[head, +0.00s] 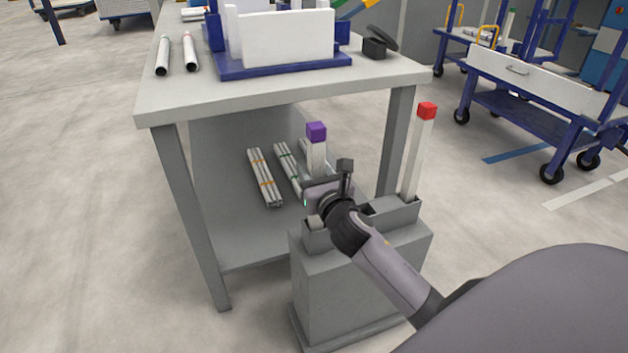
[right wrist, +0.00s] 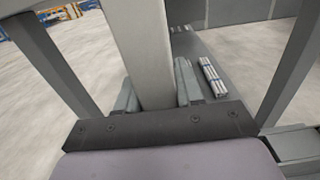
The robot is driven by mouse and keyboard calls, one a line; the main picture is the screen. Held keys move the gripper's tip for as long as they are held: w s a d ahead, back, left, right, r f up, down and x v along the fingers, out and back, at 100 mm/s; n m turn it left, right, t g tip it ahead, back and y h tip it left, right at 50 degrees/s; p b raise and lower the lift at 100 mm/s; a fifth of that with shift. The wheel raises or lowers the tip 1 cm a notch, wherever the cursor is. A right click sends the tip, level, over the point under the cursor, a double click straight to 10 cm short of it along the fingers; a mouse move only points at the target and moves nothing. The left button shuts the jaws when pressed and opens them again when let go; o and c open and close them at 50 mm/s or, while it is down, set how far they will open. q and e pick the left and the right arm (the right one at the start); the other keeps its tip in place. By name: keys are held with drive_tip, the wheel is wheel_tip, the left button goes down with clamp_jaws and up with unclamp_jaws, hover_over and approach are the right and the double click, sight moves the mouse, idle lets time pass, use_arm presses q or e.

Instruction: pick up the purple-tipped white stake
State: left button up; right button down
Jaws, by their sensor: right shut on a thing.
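The purple-tipped white stake (head: 316,158) stands upright at the left end of a grey stand (head: 340,290). Its purple cap (head: 316,131) is clear above my gripper. My right gripper (head: 318,190) is shut on the stake's shaft below the cap. In the right wrist view the pale shaft (right wrist: 142,50) runs between the gripper's fingers (right wrist: 150,98). The gripper and wrist hide part of the shaft, and I cannot tell how deep its lower end sits in the stand. My left gripper is not in view.
A red-tipped white stake (head: 418,150) stands in the stand's right end. A grey table (head: 390,78) rises behind, with bundled pipes (head: 265,178) on its lower shelf and two loose pipes (head: 190,52) on top. A blue cart (head: 530,115) stands at the right. Floor at left is clear.

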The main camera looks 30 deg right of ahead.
drive_tip(key=shift+r+p, duration=0.35)
drive_tip(key=shift+r, duration=0.35)
use_arm(q)
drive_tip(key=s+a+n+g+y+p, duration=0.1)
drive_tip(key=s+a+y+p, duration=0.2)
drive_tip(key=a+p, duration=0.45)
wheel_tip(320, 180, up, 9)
drive_tip(key=p, duration=1.3)
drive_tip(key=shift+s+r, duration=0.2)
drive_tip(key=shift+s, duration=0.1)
use_arm(e)
wheel_tip(320, 180, up, 29)
drive_tip(key=shift+f, duration=0.15)
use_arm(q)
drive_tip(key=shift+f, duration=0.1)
